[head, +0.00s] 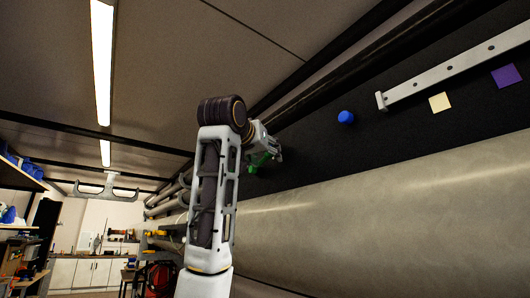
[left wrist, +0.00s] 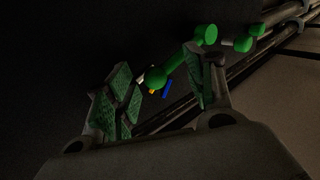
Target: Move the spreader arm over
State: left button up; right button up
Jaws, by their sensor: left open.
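A green rod with a rounded green end (left wrist: 157,78) shows in the left wrist view, between the fingers of my left gripper (left wrist: 160,86). It runs up to a thicker green cylinder (left wrist: 206,35) behind the right finger. I cannot tell for sure that this is the spreader arm, or whether the fingers touch it. My left gripper (head: 272,154) is open, close to the dark wall panel in the head view. A bit of green shows beside it there, and my arm hides part of that area. My right gripper is not in view.
A large grey spar (head: 370,215) runs below the dark panel (head: 310,150). A blue knob (head: 346,117), a pale strip with holes (head: 450,68), a cream note (head: 440,102) and a purple note (head: 506,76) are on the panel. Cabinets (head: 80,271) stand far left.

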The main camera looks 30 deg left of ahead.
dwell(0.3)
pick_arm(q)
grip_shut()
dwell(0.3)
